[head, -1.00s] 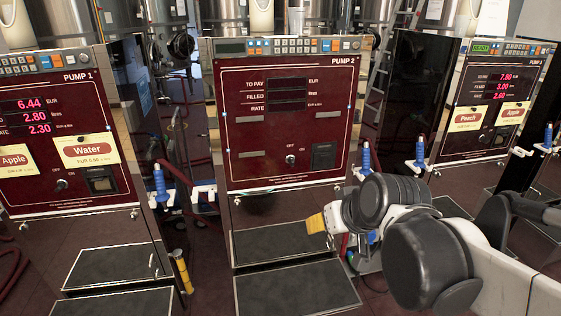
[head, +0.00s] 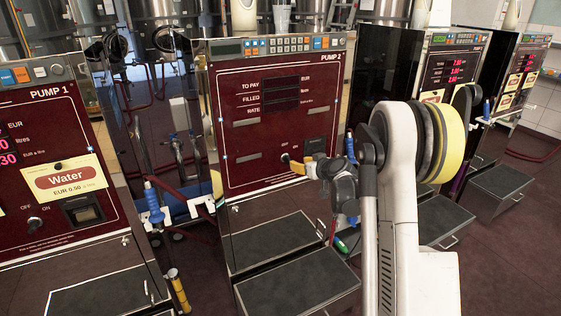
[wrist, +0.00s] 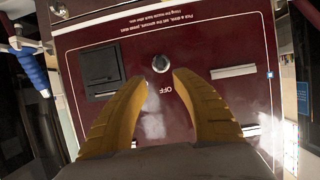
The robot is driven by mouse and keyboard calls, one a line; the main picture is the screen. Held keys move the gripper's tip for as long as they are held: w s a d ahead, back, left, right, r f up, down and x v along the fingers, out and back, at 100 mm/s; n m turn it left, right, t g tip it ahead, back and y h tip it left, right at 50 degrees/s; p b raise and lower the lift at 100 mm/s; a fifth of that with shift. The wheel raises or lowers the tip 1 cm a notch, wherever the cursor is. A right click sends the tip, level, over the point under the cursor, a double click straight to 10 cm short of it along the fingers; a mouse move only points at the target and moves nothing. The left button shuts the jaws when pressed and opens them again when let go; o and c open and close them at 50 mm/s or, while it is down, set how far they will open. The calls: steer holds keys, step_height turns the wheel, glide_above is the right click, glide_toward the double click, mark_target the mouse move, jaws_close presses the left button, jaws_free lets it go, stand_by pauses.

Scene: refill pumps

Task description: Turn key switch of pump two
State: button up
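Pump two (head: 232,115) has a dark red front panel, and its displays are dark. Its key switch (head: 285,157) is a small round knob low on the panel, with OFF and ON labels. In the wrist view the panel appears upside down, and the key switch (wrist: 160,63) lies just beyond and between my fingertips. My gripper (head: 296,166) has yellow fingers and is at the panel, close to the switch. In the wrist view my gripper (wrist: 161,80) is open with a clear gap between its fingers. Whether a finger touches the knob cannot be told.
A black slot unit (wrist: 100,70) sits beside the switch. Pump one (head: 50,130) with a Water card stands at left, other pumps (head: 455,65) at right. A blue-handled nozzle (head: 153,203) hangs between pumps one and two. Open steps (head: 298,285) jut out below pump two.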

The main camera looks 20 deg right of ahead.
mark_target(290, 159)
steer(key=b+x, duration=0.3)
steer(key=x, duration=0.6)
steer(key=shift+f, duration=0.15)
steer(key=shift+w+a+f+b, duration=0.1)
steer(key=shift+w+b, duration=0.2)
steer(key=shift+w, duration=0.25)
jaws_close()
